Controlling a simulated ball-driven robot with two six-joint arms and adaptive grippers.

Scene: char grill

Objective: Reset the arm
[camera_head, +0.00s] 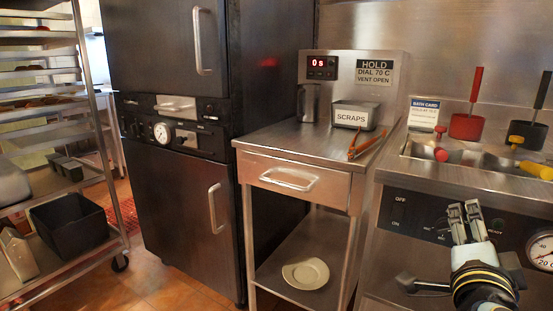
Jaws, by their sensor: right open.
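My right gripper (464,210) is at the lower right, its fingers pointing up, and it holds nothing that I can see. It shows in front of the steel counter's control panel (400,223). I cannot tell whether it touches the panel. The fingers look close together from this angle, with a narrow gap at the tips. The black and yellow wrist of my right arm is below it at the bottom edge. My left gripper is not in view.
A steel cart (258,140) stands left of the panel, bearing a scraps container (355,115), red-orange tongs (366,143) and a timer (322,66). A plate (305,274) lies on its lower shelf. A dark cabinet (175,200) and a tray rack (88,120) are further left.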

